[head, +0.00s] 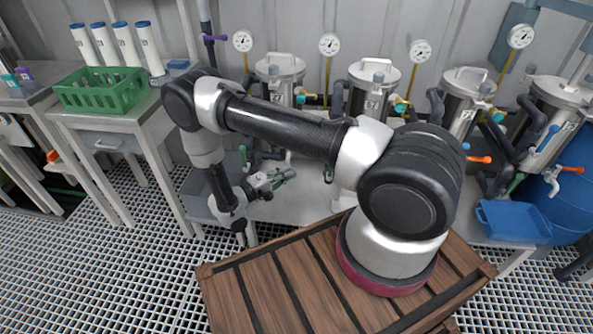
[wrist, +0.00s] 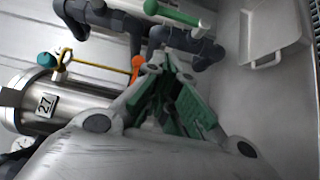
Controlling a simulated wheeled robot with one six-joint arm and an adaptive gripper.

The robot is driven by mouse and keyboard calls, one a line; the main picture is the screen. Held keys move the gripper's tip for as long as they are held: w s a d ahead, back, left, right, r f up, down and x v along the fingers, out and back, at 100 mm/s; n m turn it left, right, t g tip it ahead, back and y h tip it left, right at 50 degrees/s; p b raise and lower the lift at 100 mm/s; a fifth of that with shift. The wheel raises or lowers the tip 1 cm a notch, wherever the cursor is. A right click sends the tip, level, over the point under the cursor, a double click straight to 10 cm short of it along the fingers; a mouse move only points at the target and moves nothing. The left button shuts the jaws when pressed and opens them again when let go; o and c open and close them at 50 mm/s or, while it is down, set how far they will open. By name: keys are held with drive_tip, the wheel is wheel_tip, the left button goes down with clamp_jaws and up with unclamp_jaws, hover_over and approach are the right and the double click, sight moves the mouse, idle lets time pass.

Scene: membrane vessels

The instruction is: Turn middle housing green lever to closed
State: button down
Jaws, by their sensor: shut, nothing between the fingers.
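Several steel housings stand in a row along the back wall in the head view; one with a number label (head: 374,88) is near the centre. I cannot tell for sure which is the middle one. In the wrist view a housing labelled 27 (wrist: 45,100) lies at the left. A green lever (wrist: 172,13) sits on dark pipework at the top, beyond my fingertips and apart from them. My gripper (head: 288,174) is shut and empty, low in front of the housings. In the wrist view its green-padded fingers (wrist: 170,68) meet near the pipework. My arm hides part of the row's lower pipework.
An orange lever (wrist: 137,64) is close left of my fingertips. Pressure gauges (head: 329,44) stand above the housings. A blue tray (head: 512,222) is at the right, and a green crate (head: 103,92) with white cylinders behind it is on the left table. Grated floor lies open at the lower left.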

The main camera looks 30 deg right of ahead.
drive_tip(key=d, duration=1.1)
drive_tip(key=shift+s+d, duration=0.35)
drive_tip(key=shift+d+r, duration=0.1)
